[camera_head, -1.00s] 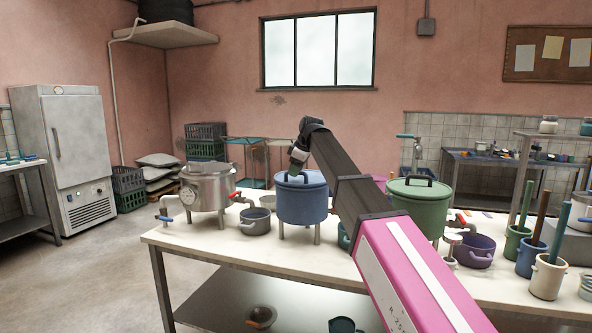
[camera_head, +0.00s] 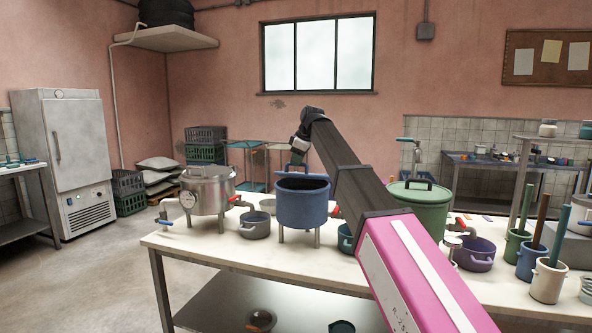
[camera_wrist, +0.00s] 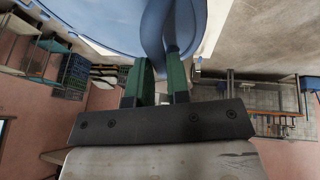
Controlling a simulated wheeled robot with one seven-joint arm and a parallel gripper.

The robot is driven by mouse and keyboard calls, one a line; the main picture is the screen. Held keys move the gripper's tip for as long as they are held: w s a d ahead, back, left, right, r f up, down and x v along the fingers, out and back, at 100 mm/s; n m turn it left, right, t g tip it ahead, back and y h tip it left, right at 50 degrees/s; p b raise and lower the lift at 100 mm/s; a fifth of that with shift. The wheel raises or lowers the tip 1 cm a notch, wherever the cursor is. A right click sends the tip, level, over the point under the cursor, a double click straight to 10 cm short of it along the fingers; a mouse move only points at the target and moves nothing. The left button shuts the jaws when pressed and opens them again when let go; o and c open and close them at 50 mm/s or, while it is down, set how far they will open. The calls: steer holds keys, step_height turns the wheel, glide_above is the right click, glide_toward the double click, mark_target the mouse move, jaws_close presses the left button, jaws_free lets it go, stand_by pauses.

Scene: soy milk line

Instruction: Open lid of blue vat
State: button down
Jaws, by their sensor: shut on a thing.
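The blue vat (camera_head: 302,208) stands on short legs on the table in the head view, and its top shows a dark opening. My gripper (camera_head: 298,158) is just above and behind its rim, partly hidden by my arm. In the wrist view, the green fingers of my gripper (camera_wrist: 160,82) are shut on a dark blue handle (camera_wrist: 156,28). The pale blue round surface of the lid (camera_wrist: 110,18) fills the top of that view.
A steel pot (camera_head: 208,190) with a gauge and a small grey pot (camera_head: 255,225) stand left of the vat. A green vat (camera_head: 424,210) with its lid on stands to the right, beyond my arm. The table's front-left top (camera_head: 200,240) is clear.

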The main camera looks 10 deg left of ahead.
steer(key=w+d+r, duration=0.1)
steer(key=w+r, duration=0.5)
steer(key=w, duration=0.3)
steer(key=w+d+r, duration=0.1)
steer(key=w+r, duration=0.4)
steer(key=w, duration=0.4)
steer(key=w+f+g, duration=0.1)
steer(key=w, duration=1)
steer(key=shift+d+f, duration=0.2)
steer(key=shift+f, duration=0.15)
steer(key=c, duration=1.1)
jaws_free()
steer(key=shift+w, duration=0.1)
steer(key=v, duration=1.1)
steer(key=shift+r, duration=0.25)
